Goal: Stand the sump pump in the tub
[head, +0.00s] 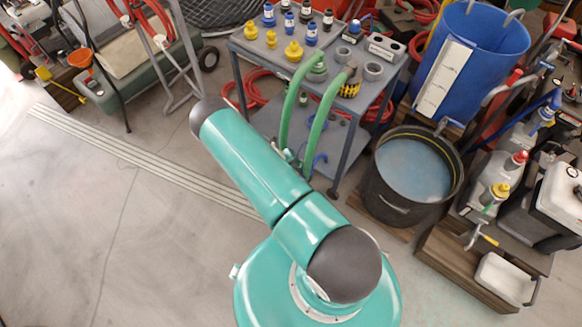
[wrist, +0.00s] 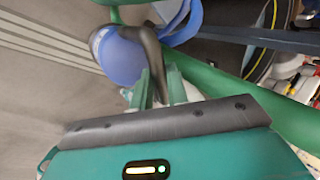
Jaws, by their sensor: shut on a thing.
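The sump pump, seen as a rounded blue body (wrist: 120,58) with a dark handle, is in the upper left of the wrist view. My gripper (wrist: 160,86) is shut on the dark handle, its green fingers on either side. The pump's underside is out of sight. In the head view my arm hides the gripper and most of what it holds.
A grey cart (head: 262,62) with fittings on top stands between my arm and the back. Green hoses (head: 325,115) hang from it beside my arm. A blue barrel (head: 490,45) is behind the tub, and bottles (head: 495,180) stand right of it.

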